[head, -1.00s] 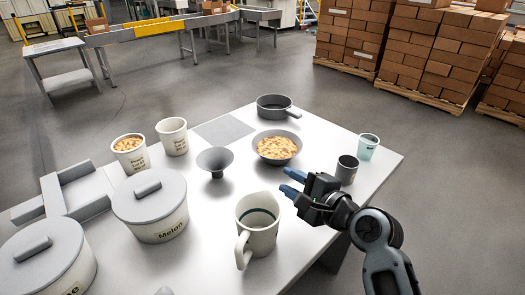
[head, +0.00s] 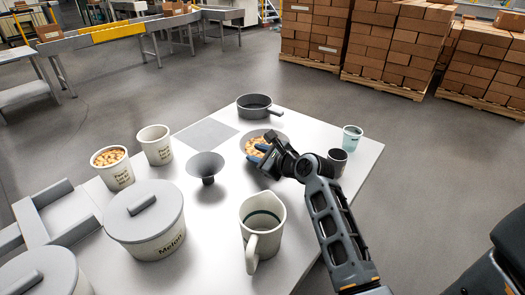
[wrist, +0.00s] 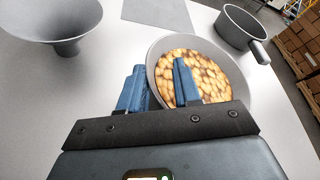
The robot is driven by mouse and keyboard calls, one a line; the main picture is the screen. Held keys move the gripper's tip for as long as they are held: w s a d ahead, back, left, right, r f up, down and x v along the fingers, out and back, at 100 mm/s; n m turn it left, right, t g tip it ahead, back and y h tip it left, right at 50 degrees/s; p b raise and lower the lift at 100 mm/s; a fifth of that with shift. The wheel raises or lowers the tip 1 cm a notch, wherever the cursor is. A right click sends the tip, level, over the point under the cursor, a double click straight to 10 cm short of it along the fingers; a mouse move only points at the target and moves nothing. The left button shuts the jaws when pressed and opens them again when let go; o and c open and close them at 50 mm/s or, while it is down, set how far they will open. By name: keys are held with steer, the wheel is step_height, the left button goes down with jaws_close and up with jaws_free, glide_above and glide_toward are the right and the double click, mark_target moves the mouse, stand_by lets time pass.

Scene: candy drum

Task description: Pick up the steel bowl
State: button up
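The steel bowl (head: 244,139) is a grey, round bowl filled with yellow-brown pieces, on the white table behind my gripper. My gripper (head: 261,154) reaches over its near side and hides part of it. In the wrist view the bowl (wrist: 238,66) lies just ahead. There my gripper (wrist: 160,86) has its two blue fingers apart with nothing held. The right finger overlaps the bowl's contents, and the left finger is at the bowl's left edge. I cannot tell whether either finger touches the rim.
A grey pan (head: 254,106) stands behind the bowl, a funnel (head: 206,168) to its left, a pitcher (head: 262,222) in front. A dark cup (head: 337,160) and a pale green cup (head: 352,137) stand right. Tubs (head: 112,167) and a lidded Melon container (head: 145,225) are left.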

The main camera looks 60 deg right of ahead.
steer(key=x, duration=0.4)
steer(key=shift+c, duration=0.2)
jaws_close()
stand_by(0.3)
